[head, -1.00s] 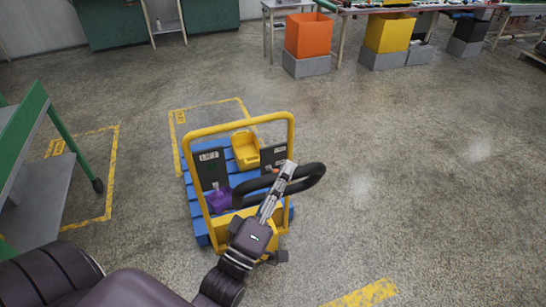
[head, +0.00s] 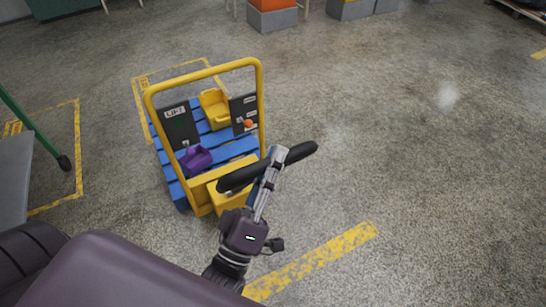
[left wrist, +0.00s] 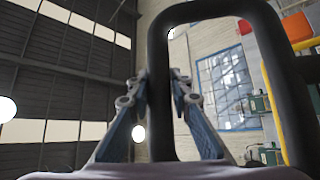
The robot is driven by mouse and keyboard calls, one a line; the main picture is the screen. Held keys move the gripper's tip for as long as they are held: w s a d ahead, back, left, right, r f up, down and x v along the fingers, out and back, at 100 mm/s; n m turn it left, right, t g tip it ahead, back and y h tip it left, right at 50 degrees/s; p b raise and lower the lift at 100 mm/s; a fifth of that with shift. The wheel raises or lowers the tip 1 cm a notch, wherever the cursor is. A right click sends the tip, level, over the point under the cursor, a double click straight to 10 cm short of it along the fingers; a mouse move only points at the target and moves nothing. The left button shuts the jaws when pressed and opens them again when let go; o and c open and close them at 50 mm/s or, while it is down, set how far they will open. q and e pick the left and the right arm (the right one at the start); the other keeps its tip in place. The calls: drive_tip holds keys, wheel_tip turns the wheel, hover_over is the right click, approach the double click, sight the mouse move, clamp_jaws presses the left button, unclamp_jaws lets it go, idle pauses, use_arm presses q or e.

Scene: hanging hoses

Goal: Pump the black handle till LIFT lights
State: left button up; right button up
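The pallet truck's black handle (head: 296,162) shows in the head view as a nearly flat bar in front of the yellow frame. My left gripper (head: 272,165) is on the handle near its middle. In the left wrist view the handle (left wrist: 160,75) is a black loop, and the fingers of my left gripper (left wrist: 158,95) close on one side bar of it from both sides. The LIFT panel (head: 176,125) is dark, with a faint greenish patch; I cannot tell whether it is lit. My right gripper is not in view.
The yellow frame (head: 260,90) stands before a blue pallet (head: 172,170) bearing a yellow bin (head: 215,105) and a purple bin (head: 196,158). A second dark panel (head: 243,112) has an orange knob. A green cart (head: 30,130) stands left. The floor to the right is clear.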

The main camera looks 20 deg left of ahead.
use_arm(q)
drive_tip(key=o, duration=0.5)
drive_tip(key=shift+c, duration=0.2)
drive_tip(key=v, duration=1.2)
drive_tip(key=shift+f, duration=0.1)
wheel_tip(320, 180, down, 41)
drive_tip(key=s+d+m+g+h, duration=0.1)
drive_tip(key=s+d+m+g, duration=0.1)
drive_tip(key=m+g, duration=0.8)
drive_tip(key=s+a+f+m+g+y, duration=0.1)
drive_tip(key=s+a+f+g, duration=0.4)
drive_tip(key=s+f, duration=0.5)
drive_tip(key=s+a+f+m+g+y, duration=0.1)
drive_tip(key=s+a+f+g, duration=0.4)
drive_tip(key=s+f, duration=0.5)
drive_tip(key=m+g, duration=0.1)
drive_tip(key=g, duration=0.1)
drive_tip(key=shift+s+f+g+y, duration=0.15)
drive_tip(key=shift+s+g+y, duration=0.15)
drive_tip(key=shift+s, duration=0.05)
